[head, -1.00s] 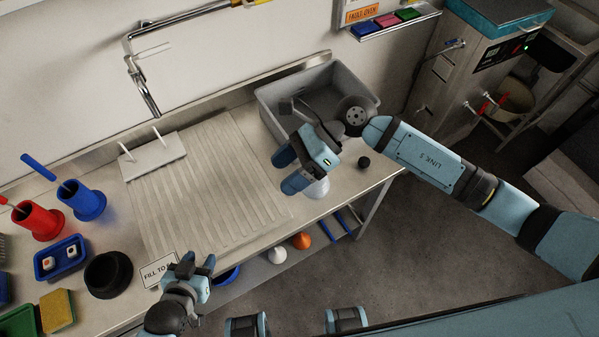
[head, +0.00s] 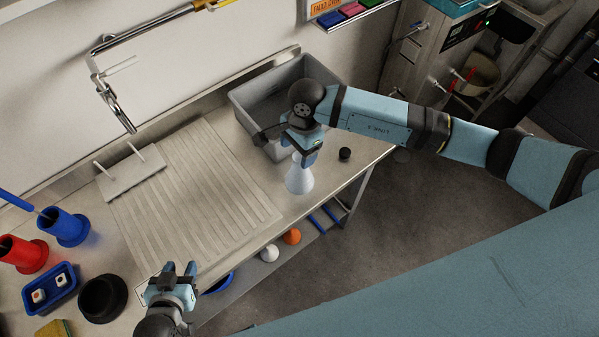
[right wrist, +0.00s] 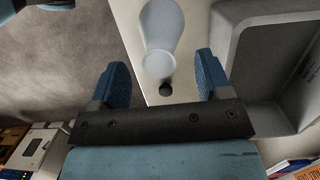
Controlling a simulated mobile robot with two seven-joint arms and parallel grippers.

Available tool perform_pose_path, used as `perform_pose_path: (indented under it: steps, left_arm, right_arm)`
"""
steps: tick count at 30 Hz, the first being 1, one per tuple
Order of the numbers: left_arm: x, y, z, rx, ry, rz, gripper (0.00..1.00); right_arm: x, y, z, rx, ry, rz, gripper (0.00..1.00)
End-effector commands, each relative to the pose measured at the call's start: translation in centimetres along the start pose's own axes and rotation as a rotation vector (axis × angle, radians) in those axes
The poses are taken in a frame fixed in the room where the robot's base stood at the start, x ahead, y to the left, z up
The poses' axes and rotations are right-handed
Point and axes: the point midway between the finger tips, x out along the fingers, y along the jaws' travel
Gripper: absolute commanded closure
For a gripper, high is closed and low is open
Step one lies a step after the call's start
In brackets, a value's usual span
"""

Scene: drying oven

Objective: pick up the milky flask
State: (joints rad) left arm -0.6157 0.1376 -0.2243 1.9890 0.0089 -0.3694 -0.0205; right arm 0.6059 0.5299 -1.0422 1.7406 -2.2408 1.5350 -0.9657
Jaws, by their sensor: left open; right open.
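The milky flask (head: 299,181) is a pale, cone-shaped vessel standing upright on the worktop, in front of the grey basin. My right gripper (head: 305,151) is just above and behind its neck in the head view. In the right wrist view the flask (right wrist: 161,30) shows between and beyond the open fingers of my right gripper (right wrist: 161,85), its rim towards me. The fingers do not appear closed on it. My left gripper (head: 178,274) is open and empty near the worktop's front edge at the lower left.
The grey basin (head: 244,113) stands behind the flask and also shows in the right wrist view (right wrist: 228,40). A small black stopper (head: 345,154) lies right of the flask. The worktop's front edge is close by.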

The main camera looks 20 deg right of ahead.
Motion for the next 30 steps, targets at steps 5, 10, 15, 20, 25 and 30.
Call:
perform_pose_path:
  steps: [5,10,15,20,25,30]
  left_arm:
    - [-0.6,0.0,-0.8,0.0,-0.003,-0.001,0.57]
    - [-1.1,-0.1,-1.4,-0.001,0.0,-0.005,0.57]
    - [-1.2,0.0,-1.3,-0.003,-0.001,-0.005,0.57]
    - [-1.2,0.0,-1.3,-0.003,-0.002,-0.006,0.57]
    - [-1.2,0.0,-1.2,-0.003,-0.003,-0.005,0.57]
    - [-1.2,0.0,-1.2,-0.003,-0.003,-0.005,0.57]
  right_arm:
    - [1.7,0.3,-0.4,0.003,-0.002,0.005,0.29]
    - [4.3,0.3,-0.8,0.001,-0.002,0.004,0.29]
    - [5.3,0.2,-0.9,0.001,-0.001,0.0,0.29]
    - [5.3,0.2,-0.9,0.0,-0.001,0.0,0.29]
    - [5.3,0.2,-0.9,0.0,-0.001,0.0,0.66]
    - [5.3,0.2,-0.9,0.0,-0.001,0.0,0.9]
